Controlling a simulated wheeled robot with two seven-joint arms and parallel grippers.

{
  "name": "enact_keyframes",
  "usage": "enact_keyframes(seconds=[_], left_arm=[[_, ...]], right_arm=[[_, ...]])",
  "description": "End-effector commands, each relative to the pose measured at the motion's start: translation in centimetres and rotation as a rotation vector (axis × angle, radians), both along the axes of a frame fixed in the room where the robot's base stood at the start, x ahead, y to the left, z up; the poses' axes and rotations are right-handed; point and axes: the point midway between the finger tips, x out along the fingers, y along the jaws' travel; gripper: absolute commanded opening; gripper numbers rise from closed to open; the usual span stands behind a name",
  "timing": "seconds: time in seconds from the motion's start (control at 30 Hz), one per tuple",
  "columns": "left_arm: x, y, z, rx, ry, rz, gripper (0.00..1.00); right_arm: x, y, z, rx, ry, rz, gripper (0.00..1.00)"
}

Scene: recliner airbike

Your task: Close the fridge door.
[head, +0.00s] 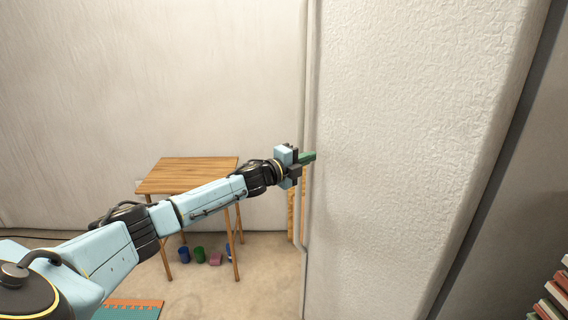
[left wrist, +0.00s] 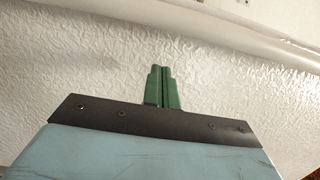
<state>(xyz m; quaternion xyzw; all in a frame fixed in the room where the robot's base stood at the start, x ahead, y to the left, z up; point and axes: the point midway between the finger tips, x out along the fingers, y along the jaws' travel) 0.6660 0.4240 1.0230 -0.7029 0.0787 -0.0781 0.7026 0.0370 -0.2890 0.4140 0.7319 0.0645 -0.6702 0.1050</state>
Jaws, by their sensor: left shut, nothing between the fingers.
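The fridge door (head: 415,150) is a large white textured panel filling the right half of the head view. Its left edge, with a pale seal strip, stands out in front of the back wall, and the fridge's inside is not visible in the head view. My left gripper (head: 308,157) is shut and empty, its green fingertips at the door's left edge. In the left wrist view the shut fingers (left wrist: 163,88) lie in front of the white textured door surface (left wrist: 70,75); I cannot tell whether they touch it. My right gripper is not in view.
A small wooden table (head: 190,174) stands behind my left arm. Under it are a blue cup (head: 184,255), a green cup (head: 199,254) and a pink one (head: 215,259). Books (head: 552,298) are stacked at the lower right. A teal and orange mat (head: 128,309) lies at the bottom.

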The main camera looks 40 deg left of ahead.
Motion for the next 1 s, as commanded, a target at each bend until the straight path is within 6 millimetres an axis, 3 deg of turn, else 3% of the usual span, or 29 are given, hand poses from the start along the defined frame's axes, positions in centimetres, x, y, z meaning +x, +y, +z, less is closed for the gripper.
enact_keyframes(seconds=[0.13, 0.6, 1.0], left_arm=[[-1.3, 0.1, 0.1, 0.002, 0.004, -0.017, 0.0], [-8.1, 2.9, -0.2, 0.003, 0.004, -0.017, 0.0], [-10.2, 3.9, 0.0, 0.001, 0.001, -0.016, 0.0]], right_arm=[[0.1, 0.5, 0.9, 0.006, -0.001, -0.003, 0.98], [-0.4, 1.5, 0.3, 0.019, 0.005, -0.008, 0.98], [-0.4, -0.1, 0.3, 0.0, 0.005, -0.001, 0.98]])
